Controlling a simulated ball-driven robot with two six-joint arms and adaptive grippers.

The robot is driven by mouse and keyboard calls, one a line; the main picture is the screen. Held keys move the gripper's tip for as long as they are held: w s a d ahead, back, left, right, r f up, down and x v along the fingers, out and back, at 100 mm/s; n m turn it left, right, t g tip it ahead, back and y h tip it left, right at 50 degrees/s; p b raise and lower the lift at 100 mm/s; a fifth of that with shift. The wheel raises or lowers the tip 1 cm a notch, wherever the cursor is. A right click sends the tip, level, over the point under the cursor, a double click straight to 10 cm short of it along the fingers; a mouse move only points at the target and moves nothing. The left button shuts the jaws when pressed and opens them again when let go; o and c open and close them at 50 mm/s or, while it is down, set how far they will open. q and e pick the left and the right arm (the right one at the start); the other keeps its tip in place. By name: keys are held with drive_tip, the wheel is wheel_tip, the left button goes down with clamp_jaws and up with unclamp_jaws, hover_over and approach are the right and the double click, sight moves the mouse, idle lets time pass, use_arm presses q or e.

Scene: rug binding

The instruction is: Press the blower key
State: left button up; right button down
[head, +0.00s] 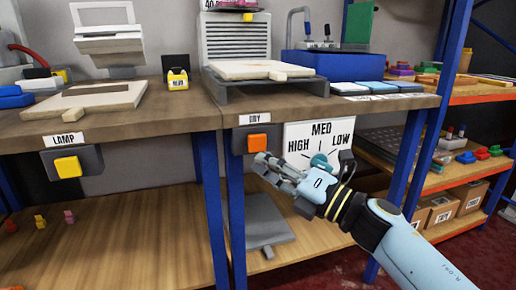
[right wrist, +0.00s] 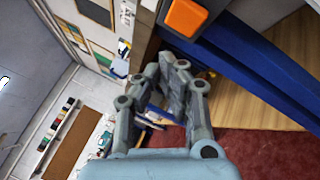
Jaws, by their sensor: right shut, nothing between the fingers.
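An orange square key (head: 258,142) sits on a dark housing under the workbench front edge, below a small label that seems to read DRY. It shows at the top of the right wrist view (right wrist: 186,17). I take it for the blower key, since a grey louvred unit (head: 237,36) stands above it. My right gripper (head: 262,162) is shut and empty, with its fingertips just below the orange key in the head view. In the right wrist view, the fingertips (right wrist: 172,62) are apart from the key. My left gripper is not in view.
A dial panel (head: 319,136) marked HIGH, MED and LOW is right beside the orange key, partly behind my right gripper. A yellow key (head: 68,167) under a LAMP label is at the left. A blue post (head: 210,190) runs down near the orange key.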

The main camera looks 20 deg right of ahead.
sight(257, 143)
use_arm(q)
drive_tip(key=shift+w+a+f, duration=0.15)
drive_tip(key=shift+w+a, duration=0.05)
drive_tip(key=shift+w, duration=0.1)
use_arm(e)
drive_tip(key=w, duration=0.3)
drive_tip(key=shift+w, duration=0.1)
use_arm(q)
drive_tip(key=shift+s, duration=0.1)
use_arm(e)
drive_tip(key=shift+w, duration=0.2)
idle(0.9)
drive_tip(key=shift+w, duration=0.2)
use_arm(q)
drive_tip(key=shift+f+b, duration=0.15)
drive_tip(key=shift+b, duration=0.2)
use_arm(e)
drive_tip(key=shift+w+a, duration=0.1)
drive_tip(key=shift+w, duration=0.45)
idle(0.3)
idle(0.4)
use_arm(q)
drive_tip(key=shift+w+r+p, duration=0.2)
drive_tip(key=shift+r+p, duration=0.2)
use_arm(e)
drive_tip(key=shift+s+r, duration=0.1)
drive_tip(key=shift+s, duration=0.85)
